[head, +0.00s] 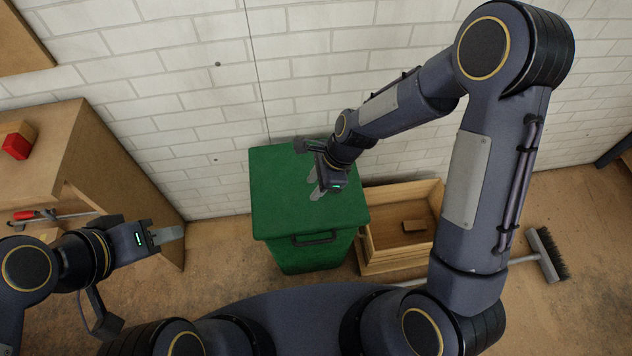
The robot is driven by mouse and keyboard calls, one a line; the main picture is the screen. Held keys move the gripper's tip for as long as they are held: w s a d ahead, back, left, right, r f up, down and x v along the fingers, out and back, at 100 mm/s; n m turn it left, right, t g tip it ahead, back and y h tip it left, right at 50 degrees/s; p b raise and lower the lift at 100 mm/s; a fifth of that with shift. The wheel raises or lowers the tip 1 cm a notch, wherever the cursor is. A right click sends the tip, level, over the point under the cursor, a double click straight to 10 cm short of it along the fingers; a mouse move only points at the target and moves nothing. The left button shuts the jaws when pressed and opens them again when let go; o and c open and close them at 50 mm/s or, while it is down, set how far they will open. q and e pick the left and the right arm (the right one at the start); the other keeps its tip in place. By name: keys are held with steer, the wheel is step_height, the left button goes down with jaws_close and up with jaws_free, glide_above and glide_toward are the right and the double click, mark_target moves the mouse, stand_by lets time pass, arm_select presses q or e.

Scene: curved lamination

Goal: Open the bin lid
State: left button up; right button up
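The green bin (300,258) stands on the floor against the white brick wall. Its green lid (281,193) is shut flat on top, with a dark handle (314,239) at the front edge. My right gripper (306,172) is over the right part of the lid, with its fingers spread apart and nothing visible between them. I cannot tell whether it touches the lid. My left gripper (176,233) is left of the bin, well apart from it. Its fingers look close together, with nothing visible in them.
A wooden crate (435,195) with a small wooden block (414,226) inside stands right of the bin. A broom (548,254) lies on the floor at the right. A wooden cabinet (110,165) at the left holds a red block (16,146) and a red-handled tool (24,215).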

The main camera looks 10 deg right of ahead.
jaws_close()
stand_by(0.9)
steer(key=c, duration=0.7)
jaws_free()
steer(key=o, duration=0.7)
steer(key=v, duration=0.7)
steer(key=shift+r+p, duration=0.35)
steer(key=shift+r, duration=0.05)
